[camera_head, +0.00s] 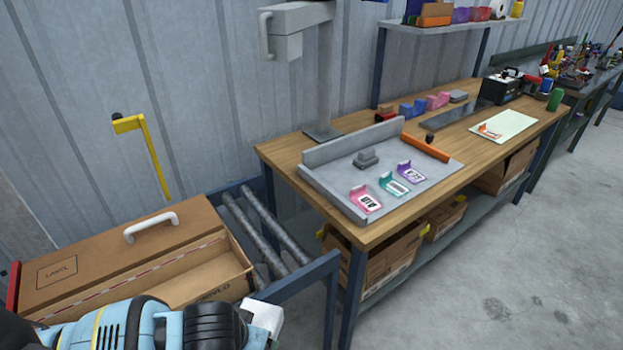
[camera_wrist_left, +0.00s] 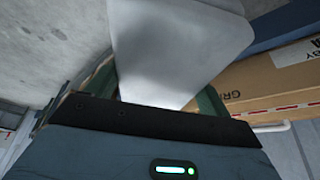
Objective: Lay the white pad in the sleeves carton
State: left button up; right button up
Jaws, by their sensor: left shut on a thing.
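My left gripper (camera_head: 262,318) is at the bottom of the head view, in front of the carton's right end. It is shut on the white pad (camera_head: 270,314), of which only a small piece shows there. In the left wrist view the pad (camera_wrist_left: 178,45) is a pale, smooth, flat piece between the green-edged fingers. My right gripper is not in view.
A white handle (camera_head: 152,227) sits on the carton. A blue-framed roller stand (camera_head: 265,235) lies right of it. Beyond, a wooden bench (camera_head: 375,235) bears a grey tray (camera_head: 335,195) with coloured tagged pieces. A yellow bracket (camera_head: 145,150) stands by the wall. Floor is clear at right.

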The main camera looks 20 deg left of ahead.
aim_at(202, 289)
jog(key=k+j, duration=0.25)
jog(key=j, duration=0.15)
jog(key=k+j, duration=0.25)
jog(key=j, duration=0.15)
jog(key=k+j, duration=0.25)
jog(key=j, duration=0.15)
